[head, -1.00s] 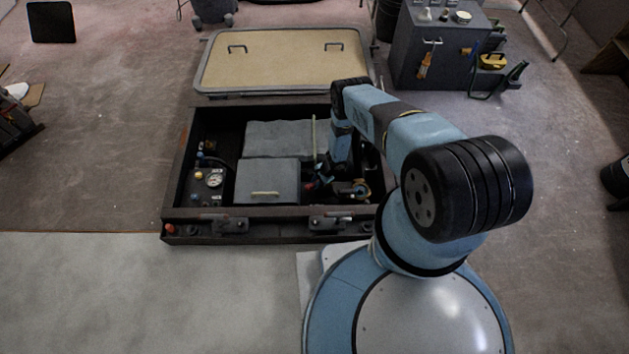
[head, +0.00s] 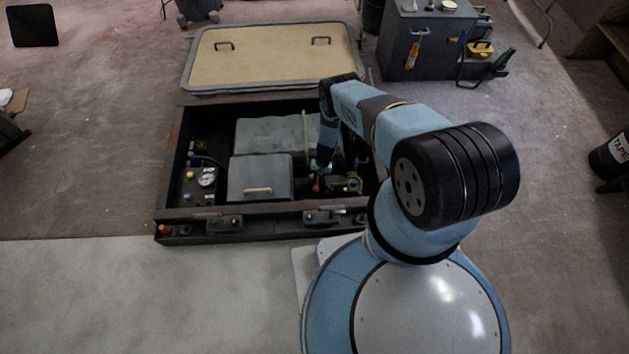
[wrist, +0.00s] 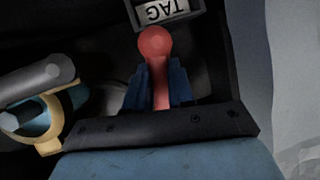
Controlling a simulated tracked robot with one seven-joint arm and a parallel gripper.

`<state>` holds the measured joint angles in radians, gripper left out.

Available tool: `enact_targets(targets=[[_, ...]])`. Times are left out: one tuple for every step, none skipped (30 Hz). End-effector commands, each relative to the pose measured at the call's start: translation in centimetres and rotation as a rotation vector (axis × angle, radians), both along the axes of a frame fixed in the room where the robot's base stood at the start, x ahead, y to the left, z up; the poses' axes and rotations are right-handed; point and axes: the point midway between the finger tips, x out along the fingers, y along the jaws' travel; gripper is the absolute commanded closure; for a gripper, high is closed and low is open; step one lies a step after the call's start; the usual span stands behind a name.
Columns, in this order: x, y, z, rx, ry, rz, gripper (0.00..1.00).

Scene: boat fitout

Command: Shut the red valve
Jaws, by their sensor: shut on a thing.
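The red valve's handle (wrist: 154,46) shows in the wrist view as a red lever with a round knob at its end. My gripper (wrist: 160,82) is shut on this lever, one dark blue finger on each side, with the knob sticking out beyond the fingertips. In the head view a small bit of the red valve (head: 316,184) shows inside the open dark box, at the lower end of my arm. My gripper is small and dark there. The valve's body and pipe are hidden.
A tag plate (wrist: 165,10) is just beyond the knob. A brass and grey fitting (wrist: 45,115) lies to the left in the wrist view. In the box are grey blocks (head: 260,178), a gauge (head: 207,177) and a yellowish upright rod (head: 304,130). The tan lid (head: 275,60) lies behind.

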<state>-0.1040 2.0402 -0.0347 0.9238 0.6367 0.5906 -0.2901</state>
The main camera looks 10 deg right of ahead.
Motion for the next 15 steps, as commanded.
enact_targets(targets=[[-0.11, -0.09, -0.03, 0.001, 0.001, 0.028, 1.00], [-0.13, -0.17, -0.03, 0.001, 0.002, 0.042, 1.00], [-0.14, -0.29, -0.02, 0.001, 0.002, 0.061, 1.00], [-0.16, -0.34, -0.02, 0.001, 0.003, 0.073, 1.00], [-0.17, -0.42, -0.02, 0.001, 0.003, 0.084, 1.00], [-0.20, -0.50, -0.02, 0.001, 0.004, 0.099, 1.00], [-0.21, -0.55, -0.02, 0.001, 0.003, 0.108, 1.00], [-0.21, -0.61, -0.03, 0.001, 0.003, 0.115, 1.00], [-0.21, -0.67, -0.02, 0.001, 0.004, 0.125, 1.00], [-0.22, -0.71, -0.03, 0.001, 0.003, 0.132, 1.00], [-0.23, -0.75, -0.03, 0.001, 0.003, 0.136, 1.00], [-0.22, -0.77, -0.02, 0.001, 0.003, 0.142, 1.00], [-0.23, -0.79, -0.03, 0.001, 0.003, 0.145, 1.00], [-0.23, -0.81, -0.02, 0.001, 0.003, 0.147, 1.00], [-0.22, -0.83, -0.03, 0.001, 0.003, 0.150, 1.00]])
